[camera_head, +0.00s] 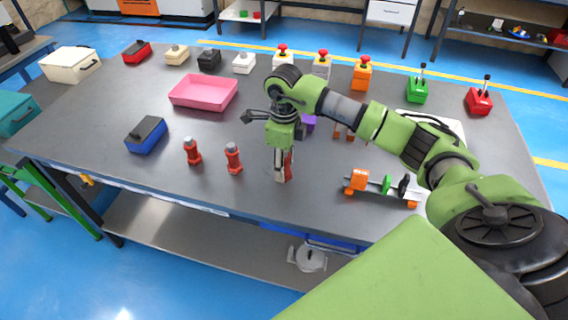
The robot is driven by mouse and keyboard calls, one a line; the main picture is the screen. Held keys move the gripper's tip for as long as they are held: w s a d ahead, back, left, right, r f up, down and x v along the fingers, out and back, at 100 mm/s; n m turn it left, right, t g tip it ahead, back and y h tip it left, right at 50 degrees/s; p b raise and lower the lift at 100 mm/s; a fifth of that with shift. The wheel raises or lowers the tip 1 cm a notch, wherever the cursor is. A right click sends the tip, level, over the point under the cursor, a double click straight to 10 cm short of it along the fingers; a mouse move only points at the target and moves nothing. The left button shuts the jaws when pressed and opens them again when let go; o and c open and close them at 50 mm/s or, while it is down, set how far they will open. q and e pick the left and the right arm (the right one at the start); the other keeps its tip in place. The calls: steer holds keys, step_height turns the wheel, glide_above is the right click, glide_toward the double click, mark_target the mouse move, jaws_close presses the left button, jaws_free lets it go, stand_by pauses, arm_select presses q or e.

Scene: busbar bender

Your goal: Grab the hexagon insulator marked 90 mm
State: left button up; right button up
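Two red insulators, one on the left (192,151) and one in the middle (234,158), stand upright on the grey table (110,110). Something red (289,162), likely a third insulator, shows partly at my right gripper's fingers. My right gripper (283,177) points down at the table, right of the two insulators. Its fingers overlap the red thing, and I cannot tell whether they are closed on it or only around it. No size marking is readable on any insulator. My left gripper is not in view.
A pink tray (203,93) and a blue-black box (146,135) lie left. An orange and green device (382,186) sits right of my gripper. Red-button boxes, including an orange one (361,77), line the back. The table's front left is clear.

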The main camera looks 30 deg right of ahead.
jaws_close()
steer(key=shift+r, duration=0.2)
